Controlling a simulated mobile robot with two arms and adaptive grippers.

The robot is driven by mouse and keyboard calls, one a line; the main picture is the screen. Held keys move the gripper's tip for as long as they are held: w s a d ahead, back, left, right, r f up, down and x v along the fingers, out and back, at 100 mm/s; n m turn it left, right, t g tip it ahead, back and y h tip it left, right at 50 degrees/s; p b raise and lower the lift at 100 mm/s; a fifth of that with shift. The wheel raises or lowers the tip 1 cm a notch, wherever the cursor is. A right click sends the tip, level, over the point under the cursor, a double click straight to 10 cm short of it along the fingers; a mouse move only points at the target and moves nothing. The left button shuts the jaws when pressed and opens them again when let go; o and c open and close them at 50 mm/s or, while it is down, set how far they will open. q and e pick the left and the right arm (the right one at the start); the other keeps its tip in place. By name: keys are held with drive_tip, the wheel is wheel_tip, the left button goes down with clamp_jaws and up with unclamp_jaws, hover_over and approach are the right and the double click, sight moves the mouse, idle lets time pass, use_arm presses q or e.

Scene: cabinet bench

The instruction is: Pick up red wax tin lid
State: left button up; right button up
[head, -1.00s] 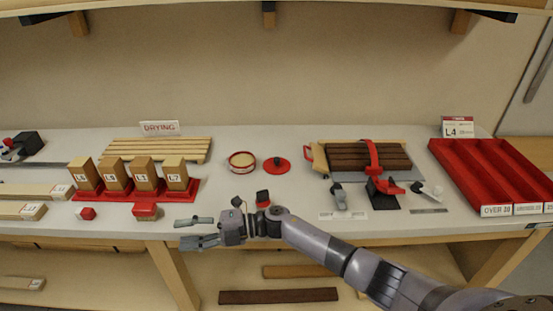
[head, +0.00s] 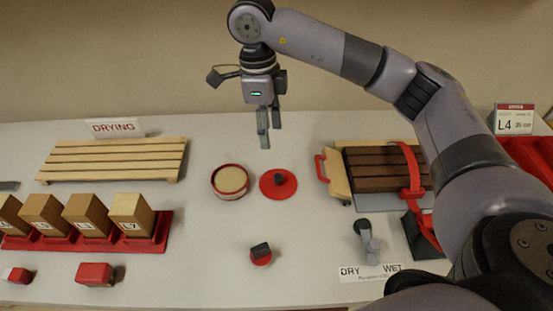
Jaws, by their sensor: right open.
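The red wax tin lid (head: 268,184) is a flat red disc with a dark knob (head: 279,179), lying on the bench. The open wax tin (head: 230,181), red-rimmed with pale wax inside, stands just left of it. My right gripper (head: 268,128) is open and empty, pointing down above and slightly behind the lid, apart from it. My left gripper is not in view.
A slatted rack (head: 115,160) stands back left by the DRYING sign (head: 116,127). Wooden blocks (head: 85,213) sit in a red holder at left. A small red-based dark piece (head: 261,253) lies in front. A clamped dark wood stack (head: 375,170) stands right.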

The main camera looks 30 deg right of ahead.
drive_tip(key=d, duration=0.1)
drive_tip(key=p, duration=0.2)
hover_over(278, 176)
drive_tip(key=shift+h, duration=0.3)
wheel_tip(278, 176, down, 11)
drive_tip(key=shift+w+f, duration=0.1)
wheel_tip(278, 176, down, 5)
drive_tip(key=shift+a+r+p, duration=0.1)
drive_tip(key=shift+p, duration=1.05)
drive_tip(key=shift+f, duration=0.3)
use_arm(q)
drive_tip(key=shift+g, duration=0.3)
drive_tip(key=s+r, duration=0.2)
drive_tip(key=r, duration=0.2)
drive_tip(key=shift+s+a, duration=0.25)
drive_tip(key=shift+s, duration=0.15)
use_arm(e)
drive_tip(key=shift+c, duration=0.3)
clamp_jaws()
drive_tip(key=shift+r, duration=0.1)
